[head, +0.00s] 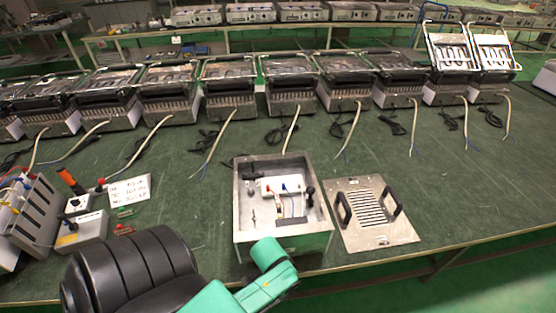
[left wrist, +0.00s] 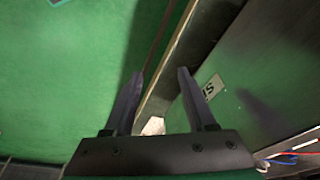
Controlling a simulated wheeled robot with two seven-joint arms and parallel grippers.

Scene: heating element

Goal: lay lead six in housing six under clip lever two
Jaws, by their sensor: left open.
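An open metal housing (head: 241,212) stands near the front edge of the table. Inside it are a white terminal block (head: 281,186) with coloured leads and small levers, and a black knob-topped lever (head: 310,192). I cannot tell which lead, housing or clip lever carries the task's number. My left arm reaches in from the lower left to the housing's front; its fingers are hidden in the head view. In the left wrist view my left gripper (left wrist: 160,73) is open and empty above the housing's metal rim (left wrist: 192,55). Red and blue leads (left wrist: 285,158) show at lower right. My right gripper is out of view.
A metal plate with two black handles (head: 372,212) lies right of the housing. A row of grill-like appliances (head: 232,92) with trailing cables stands behind. At left are a grey switch box (head: 80,232) and a white label card (head: 129,190).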

